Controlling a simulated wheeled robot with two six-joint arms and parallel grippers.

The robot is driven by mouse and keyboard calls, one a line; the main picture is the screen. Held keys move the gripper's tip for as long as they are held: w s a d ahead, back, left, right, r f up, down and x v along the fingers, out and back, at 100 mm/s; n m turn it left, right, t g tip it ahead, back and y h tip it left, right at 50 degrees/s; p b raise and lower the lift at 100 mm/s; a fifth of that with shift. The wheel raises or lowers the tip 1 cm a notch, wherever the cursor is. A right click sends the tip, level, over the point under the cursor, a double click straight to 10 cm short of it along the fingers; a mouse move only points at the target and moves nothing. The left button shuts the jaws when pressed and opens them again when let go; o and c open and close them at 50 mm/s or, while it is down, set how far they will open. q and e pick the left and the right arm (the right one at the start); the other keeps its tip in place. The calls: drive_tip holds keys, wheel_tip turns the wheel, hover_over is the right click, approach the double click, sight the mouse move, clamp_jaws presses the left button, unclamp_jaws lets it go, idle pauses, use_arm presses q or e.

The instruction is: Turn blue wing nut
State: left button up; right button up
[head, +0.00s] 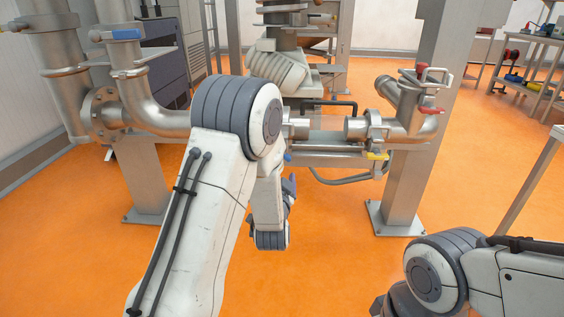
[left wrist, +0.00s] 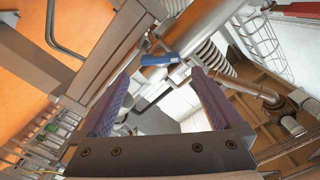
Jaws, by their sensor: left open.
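A small blue wing nut (head: 287,157) shows just right of my left arm in the head view, on the pipework, mostly hidden by that arm. In the left wrist view a blue piece (left wrist: 160,59), which looks like the wing nut, sits on a metal pipe fitting beyond the fingers. My left gripper (left wrist: 154,80) is open, with its two purple-grey fingers apart and nothing between them. The blue piece lies ahead of the fingertips, roughly midway, and no contact is seen. In the head view, part of the left gripper (head: 289,185) shows below the wing nut. My right gripper is out of frame.
A yellow wing nut (head: 377,156) is on the clamp to the right, and a red handle (head: 430,110) is on the right pipe. A blue handle (head: 125,34) is at the upper left. A steel post (head: 404,170) stands right of centre. Open orange floor (head: 330,270) lies in front.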

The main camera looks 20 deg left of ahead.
use_arm(q)
drive_tip(key=b+x, duration=0.1)
drive_tip(key=x, duration=0.8)
drive_tip(key=shift+w+b, duration=0.25)
drive_tip(key=shift+b, duration=0.1)
drive_tip(key=c, duration=1.1)
drive_tip(key=shift+c, duration=0.2)
drive_tip(key=shift+n, duration=0.3)
drive_tip(key=n+b, duration=0.1)
drive_tip(key=n, duration=0.3)
drive_tip(key=shift+f, duration=0.1)
drive_tip(key=shift+n+b, duration=0.8)
drive_tip(key=shift+n, duration=0.9)
